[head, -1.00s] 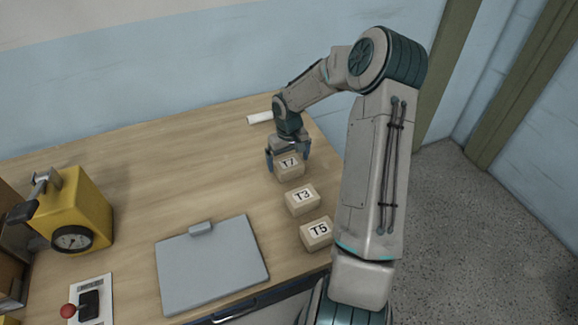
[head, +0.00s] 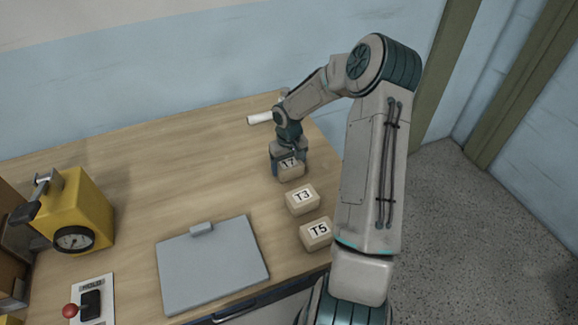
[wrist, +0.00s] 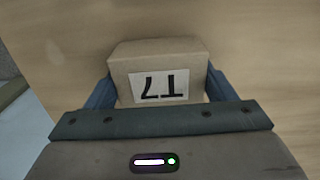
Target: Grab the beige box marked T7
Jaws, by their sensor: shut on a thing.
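The beige box marked T7 (head: 291,173) is at the back right of the wooden table. Its top is partly hidden by my gripper (head: 288,167) in the head view. In the wrist view the T7 box (wrist: 160,65) sits between the two blue fingers of my gripper (wrist: 158,88), one on each side, with its label upside down. My gripper is shut on the box. I cannot tell whether the box is clear of the table.
A beige box marked T3 (head: 302,201) and another marked T5 (head: 318,234) stand in a row in front. A white roll (head: 260,118) lies behind.

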